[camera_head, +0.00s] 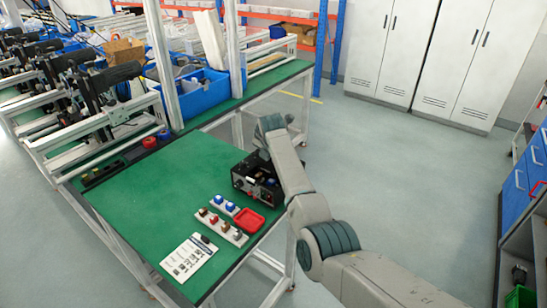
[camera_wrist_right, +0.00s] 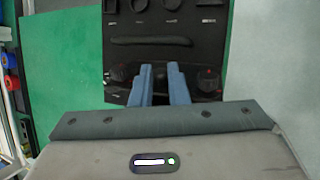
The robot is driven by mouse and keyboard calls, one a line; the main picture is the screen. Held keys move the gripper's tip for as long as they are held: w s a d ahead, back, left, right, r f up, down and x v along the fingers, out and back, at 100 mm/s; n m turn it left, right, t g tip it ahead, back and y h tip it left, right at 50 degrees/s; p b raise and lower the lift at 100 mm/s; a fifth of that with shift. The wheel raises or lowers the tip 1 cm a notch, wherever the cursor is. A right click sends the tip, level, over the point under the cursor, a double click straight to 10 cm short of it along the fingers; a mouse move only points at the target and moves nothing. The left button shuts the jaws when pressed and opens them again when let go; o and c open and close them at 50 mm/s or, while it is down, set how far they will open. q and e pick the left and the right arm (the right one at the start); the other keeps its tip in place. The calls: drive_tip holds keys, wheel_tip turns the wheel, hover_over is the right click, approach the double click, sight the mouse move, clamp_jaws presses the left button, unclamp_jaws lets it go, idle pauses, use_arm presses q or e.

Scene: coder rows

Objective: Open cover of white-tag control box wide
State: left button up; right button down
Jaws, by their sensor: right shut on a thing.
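The black control box (camera_head: 244,181) sits near the right edge of the green table, beside my right forearm in the head view. In the right wrist view, a black face of the box (camera_wrist_right: 150,58) with a long raised bar and several cut-outs lies past my fingers. My right gripper (camera_wrist_right: 161,70) has its two blue fingers close together at the near part of the box, shut on what looks like its cover. The gripped edge is mostly hidden between the fingers. I cannot make out a white tag clearly. My left gripper is not in view.
A blue bin (camera_head: 205,97) stands behind on the bench. The table's left middle is clear.

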drive_tip(key=shift+r, duration=0.15)
drive_tip(key=c, duration=1.4)
unclamp_jaws()
drive_tip(key=shift+w, duration=0.1)
drive_tip(key=shift+a+f, duration=0.1)
drive_tip(key=shift+f, duration=0.1)
drive_tip(key=b+v, duration=0.3)
drive_tip(key=v, duration=0.7)
drive_tip(key=shift+r, duration=0.35)
